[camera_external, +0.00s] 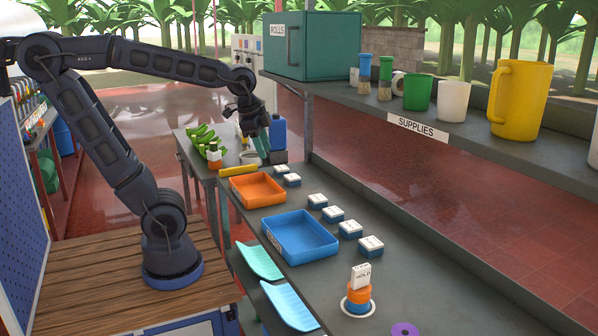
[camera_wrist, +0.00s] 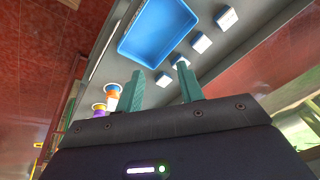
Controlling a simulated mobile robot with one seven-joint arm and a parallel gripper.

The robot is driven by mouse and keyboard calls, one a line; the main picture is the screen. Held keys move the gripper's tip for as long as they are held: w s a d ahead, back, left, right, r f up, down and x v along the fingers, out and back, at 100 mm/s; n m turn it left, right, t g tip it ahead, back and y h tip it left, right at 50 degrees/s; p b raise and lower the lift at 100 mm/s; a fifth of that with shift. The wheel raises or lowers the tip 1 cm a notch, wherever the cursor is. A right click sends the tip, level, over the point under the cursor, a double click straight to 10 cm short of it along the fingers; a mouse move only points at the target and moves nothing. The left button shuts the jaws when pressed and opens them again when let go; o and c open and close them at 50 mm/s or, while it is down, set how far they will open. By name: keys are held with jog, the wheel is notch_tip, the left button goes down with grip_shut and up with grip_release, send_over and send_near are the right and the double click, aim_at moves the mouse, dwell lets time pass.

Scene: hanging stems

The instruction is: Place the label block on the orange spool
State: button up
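A white label block (camera_external: 361,276) with the word HOLD stands upright, slightly tilted, on top of the orange spool (camera_external: 358,295) at the front of the grey bench. The spool sits within a white ring at its base. My gripper (camera_external: 262,150) is far from them, at the back end of the bench. In the wrist view its two teal fingers (camera_wrist: 160,68) are spread apart with nothing between them. Small orange, white and purple things (camera_wrist: 111,95) show left of the fingers there; I cannot tell the label block among them.
A blue tray (camera_external: 330,246) and an orange tray (camera_external: 283,194) lie on the bench, with several white-topped blocks (camera_external: 350,229) beside them. A purple ring (camera_external: 405,330) lies at the front edge. The supplies shelf (camera_external: 470,148), carrying mugs, runs along the right. A blue bottle (camera_external: 278,132) stands beside my gripper.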

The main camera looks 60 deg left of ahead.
jog(key=s+a+f+n+t, duration=0.1)
jog(key=s+a+n, duration=0.4)
jog(key=s+n, duration=0.1)
jog(key=shift+s+a+f+n, duration=0.35)
jog(key=shift+s+a+n, duration=0.05)
jog(key=shift+n, duration=0.4)
dwell(0.5)
